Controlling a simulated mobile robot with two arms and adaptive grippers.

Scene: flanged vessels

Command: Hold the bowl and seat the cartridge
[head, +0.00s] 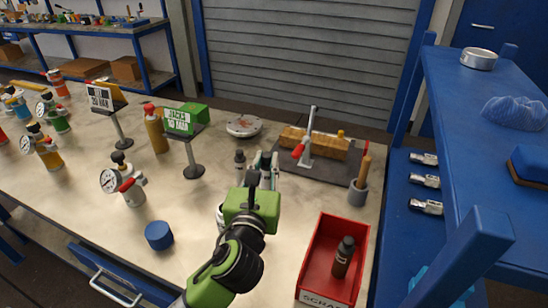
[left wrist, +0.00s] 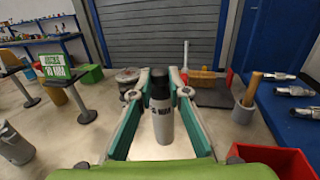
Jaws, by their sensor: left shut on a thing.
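In the left wrist view the cylinder (left wrist: 161,122) is upright between the fingertips (left wrist: 159,93). I cannot tell if its lower end touches the table. A pale cylinder (left wrist: 15,147) with black lettering stands to the left of this gripper; in the head view only a sliver of it (head: 220,213) shows beside my arm. I cannot tell which one is the bowl or the cartridge. My right gripper is not in view.
A red scrap bin (head: 316,262) with a dark bottle (head: 343,257) is at the right front. Behind are a round flange (head: 244,126), a lever clamp (head: 308,145) and a grey cup (head: 358,193). Sign stands and gauge vessels fill the left; a blue cap (head: 159,235) lies in front.

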